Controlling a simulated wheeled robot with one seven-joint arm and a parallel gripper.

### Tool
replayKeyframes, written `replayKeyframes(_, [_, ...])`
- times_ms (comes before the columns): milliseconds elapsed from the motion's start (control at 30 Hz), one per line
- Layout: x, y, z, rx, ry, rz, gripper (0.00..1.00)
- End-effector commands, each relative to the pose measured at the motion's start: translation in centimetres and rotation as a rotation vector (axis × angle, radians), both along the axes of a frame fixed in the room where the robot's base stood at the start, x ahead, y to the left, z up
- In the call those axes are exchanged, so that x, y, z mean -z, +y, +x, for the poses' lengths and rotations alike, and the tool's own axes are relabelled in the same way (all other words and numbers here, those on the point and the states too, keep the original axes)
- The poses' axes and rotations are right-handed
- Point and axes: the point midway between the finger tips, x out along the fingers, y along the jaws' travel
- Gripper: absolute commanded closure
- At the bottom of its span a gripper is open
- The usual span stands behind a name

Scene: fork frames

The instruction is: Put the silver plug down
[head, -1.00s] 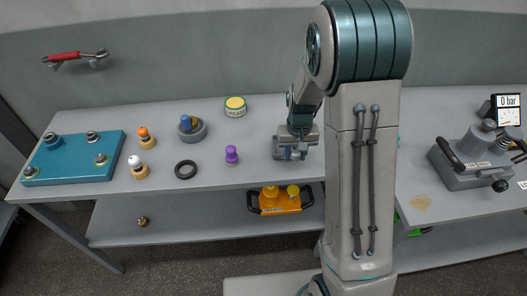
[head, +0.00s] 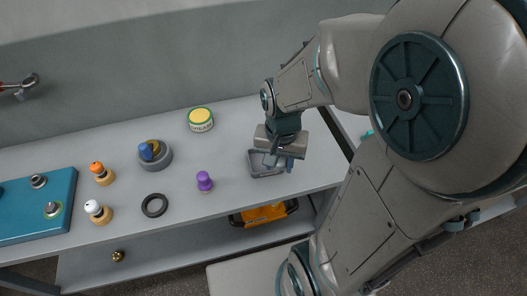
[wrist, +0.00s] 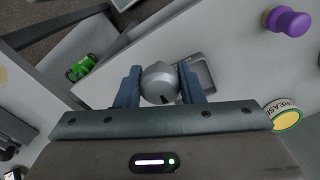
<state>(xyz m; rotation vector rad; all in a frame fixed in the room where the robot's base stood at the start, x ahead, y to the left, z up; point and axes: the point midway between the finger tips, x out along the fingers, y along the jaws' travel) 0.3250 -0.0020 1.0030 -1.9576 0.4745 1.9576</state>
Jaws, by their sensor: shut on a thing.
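The silver plug (wrist: 160,82) is a round grey metal piece between the two blue-grey fingers in the wrist view. My gripper (wrist: 160,88) is shut on it. In the head view my gripper (head: 278,160) points down over a small grey tray (head: 256,170) near the front edge of the bench; the plug is mostly hidden there. The tray also shows in the wrist view (wrist: 207,75), just beside and behind the right finger. I cannot tell whether the plug touches the tray.
A purple plug (head: 204,181) stands left of the tray on the bench. A grease tin (head: 200,120) is behind it. A black ring (head: 154,205), a grey round holder (head: 153,158) and orange-topped (head: 100,172) and white-topped (head: 97,211) pieces stand farther left. A lower shelf holds an orange case (head: 264,214).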

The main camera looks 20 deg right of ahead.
Motion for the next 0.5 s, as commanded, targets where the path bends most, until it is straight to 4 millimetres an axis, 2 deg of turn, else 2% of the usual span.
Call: replayKeyframes(500, [4.5,0.2,7.6,-0.008,0.004,0.000,0.78])
